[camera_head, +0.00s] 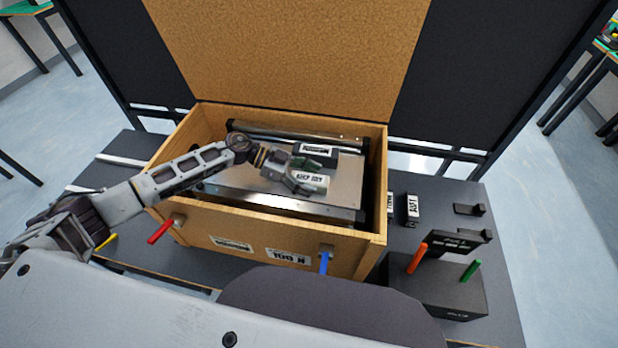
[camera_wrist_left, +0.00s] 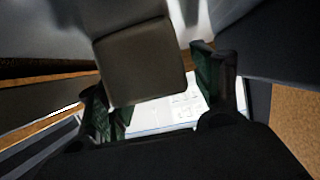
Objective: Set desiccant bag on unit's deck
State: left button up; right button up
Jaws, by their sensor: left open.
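The white desiccant bag (camera_head: 312,178), with dark print on it, is at the metal unit's deck (camera_head: 345,180) inside the wooden crate. My left gripper (camera_head: 306,174) is open over the deck, its fingers close around the bag's place in the head view. In the left wrist view the two dark green-padded fingers (camera_wrist_left: 163,98) stand apart, with the printed white bag (camera_wrist_left: 180,112) showing beyond and between them. A dark square block (camera_wrist_left: 140,60) hides part of it. I cannot tell whether the bag touches a finger. My right gripper is out of view.
The wooden crate (camera_head: 215,228) has its lid (camera_head: 290,50) raised behind it. A labelled box (camera_head: 316,150) sits on the unit just behind the gripper. Red (camera_head: 160,231) and blue (camera_head: 324,262) handles stick out in front. Small dark blocks (camera_head: 412,209) and a black fixture (camera_head: 440,285) stand at right.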

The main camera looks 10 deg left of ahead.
pick_arm(q)
jog(key=shift+r, duration=0.15)
jog(key=b+v, duration=0.1)
jog(key=v, duration=1.1)
dwell(0.7)
